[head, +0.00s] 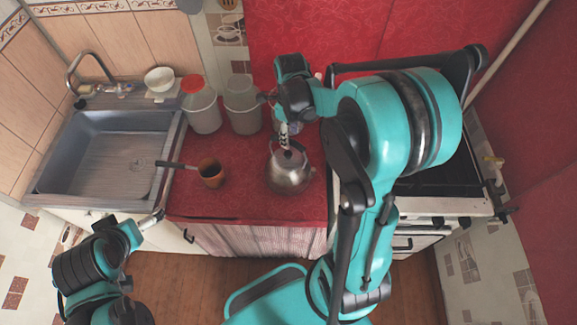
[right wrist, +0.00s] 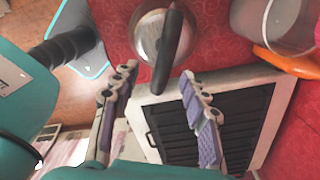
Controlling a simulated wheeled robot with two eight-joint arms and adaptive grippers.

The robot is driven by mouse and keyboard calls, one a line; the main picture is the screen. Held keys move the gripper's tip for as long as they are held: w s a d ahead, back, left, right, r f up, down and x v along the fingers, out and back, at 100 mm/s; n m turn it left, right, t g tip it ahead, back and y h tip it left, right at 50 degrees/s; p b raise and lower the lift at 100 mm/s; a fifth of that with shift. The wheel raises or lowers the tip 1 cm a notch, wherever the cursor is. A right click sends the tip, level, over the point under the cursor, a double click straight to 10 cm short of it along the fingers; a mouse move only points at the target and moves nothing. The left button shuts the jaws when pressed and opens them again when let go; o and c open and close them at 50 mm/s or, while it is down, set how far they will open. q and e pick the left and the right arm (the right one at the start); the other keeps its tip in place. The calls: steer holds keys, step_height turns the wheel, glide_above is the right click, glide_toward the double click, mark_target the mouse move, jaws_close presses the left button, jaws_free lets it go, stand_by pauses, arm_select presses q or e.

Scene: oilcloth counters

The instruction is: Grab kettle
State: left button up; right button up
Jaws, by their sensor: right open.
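A shiny metal kettle (head: 289,178) with a dark handle stands on the red counter, left of the stove. In the right wrist view the kettle (right wrist: 150,48) is at the top centre, its black handle crossing over it. My right gripper (head: 284,134) is above and behind the kettle in the head view. In the right wrist view its two fingers (right wrist: 157,84) are spread apart, with nothing between them and the kettle beyond the tips. My left gripper (head: 152,219) is low near the counter's front edge, left of the kettle; its jaw opening is unclear.
A brown pot (head: 211,174) with a long handle stands left of the kettle. Canisters (head: 201,108) stand behind it. A sink (head: 100,155) is at the left, with a white bowl (head: 160,79) behind. The stove (head: 440,180) is at the right. Red counter between pot and kettle is clear.

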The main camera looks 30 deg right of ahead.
steer(key=f, duration=0.3)
steer(key=f+b, duration=0.1)
steer(key=f, duration=0.1)
steer(key=shift+w+f, duration=0.2)
steer(key=shift+w, duration=0.2)
jaws_close()
